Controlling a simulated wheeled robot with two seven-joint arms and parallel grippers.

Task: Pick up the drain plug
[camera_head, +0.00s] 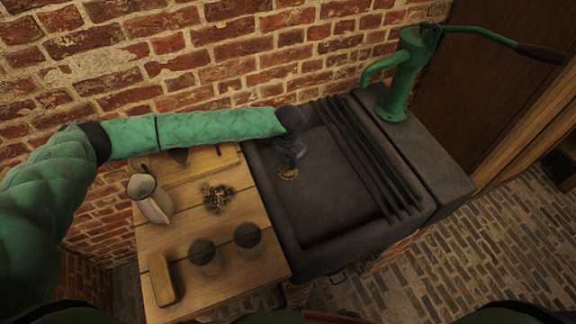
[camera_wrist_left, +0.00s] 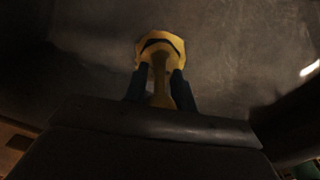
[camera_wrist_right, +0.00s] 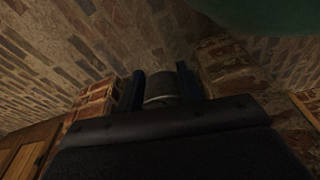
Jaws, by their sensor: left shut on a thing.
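The brass-yellow drain plug (camera_head: 288,174) is at the left part of the dark stone sink basin. My left gripper (camera_head: 294,160) reaches down over it. In the left wrist view the plug (camera_wrist_left: 158,72) has a narrow stem between my two dark fingers and a wider, many-sided yellow end beyond them. The left gripper (camera_wrist_left: 159,88) is shut on the stem. Whether the plug touches the basin floor I cannot tell. My right gripper (camera_wrist_right: 159,88) shows only in its wrist view, with its fingers apart. A grey rounded thing (camera_wrist_right: 160,86) shows between or behind them.
The sink (camera_head: 335,185) has raised ribs on its right and a green hand pump (camera_head: 400,75) behind. A wooden counter (camera_head: 200,285) on the left holds a pale jug (camera_head: 150,198), two dark round things, small dark bits (camera_head: 217,198) and a wooden block (camera_head: 161,279). A brick wall stands behind.

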